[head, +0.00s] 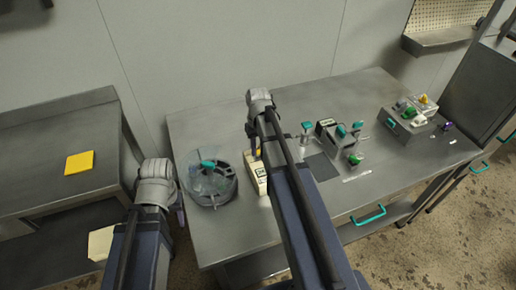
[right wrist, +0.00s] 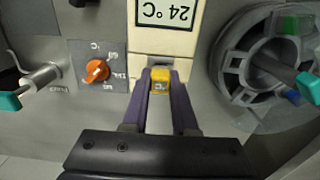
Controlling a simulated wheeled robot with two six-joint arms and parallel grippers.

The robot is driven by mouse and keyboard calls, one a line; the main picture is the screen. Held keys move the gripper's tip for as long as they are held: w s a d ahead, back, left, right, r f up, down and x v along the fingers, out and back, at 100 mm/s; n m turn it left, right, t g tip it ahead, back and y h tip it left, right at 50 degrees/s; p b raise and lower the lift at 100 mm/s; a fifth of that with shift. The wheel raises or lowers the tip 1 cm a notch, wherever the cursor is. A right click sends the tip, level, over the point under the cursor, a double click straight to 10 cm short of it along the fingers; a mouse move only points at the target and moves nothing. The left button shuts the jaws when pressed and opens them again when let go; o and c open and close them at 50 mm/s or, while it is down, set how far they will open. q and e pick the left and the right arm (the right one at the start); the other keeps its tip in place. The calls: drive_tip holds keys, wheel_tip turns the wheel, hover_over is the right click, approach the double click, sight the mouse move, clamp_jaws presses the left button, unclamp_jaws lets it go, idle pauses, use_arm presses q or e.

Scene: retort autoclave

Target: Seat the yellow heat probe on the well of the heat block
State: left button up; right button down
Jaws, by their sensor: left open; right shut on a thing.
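The yellow heat probe (right wrist: 161,77), marked °C, is held between the purple fingers of my right gripper (right wrist: 161,88). A bit of yellow also shows beside my right arm in the head view (head: 259,152). The cream heat block (right wrist: 160,42) has a display reading 24 °C and lies right by the probe; it also shows in the head view (head: 250,172), partly behind my right arm. The well cannot be made out, and I cannot tell whether the probe touches the block. My left gripper (head: 180,210) is open, near the table's left edge.
A round grey device with a clear cover (head: 212,188) stands left of the block. An orange knob (right wrist: 97,70) is on a panel beside the block. Teal-handled fixtures (head: 341,131) stand to the right. A yellow pad (head: 79,162) lies on the left bench.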

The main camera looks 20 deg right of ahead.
drive_tip(key=shift+f+b, duration=0.55)
idle(0.4)
drive_tip(key=shift+c, duration=1.1)
unclamp_jaws()
drive_tip(key=shift+r, duration=0.15)
drive_tip(key=shift+r+p, duration=3.45)
drive_tip(key=shift+p, duration=0.15)
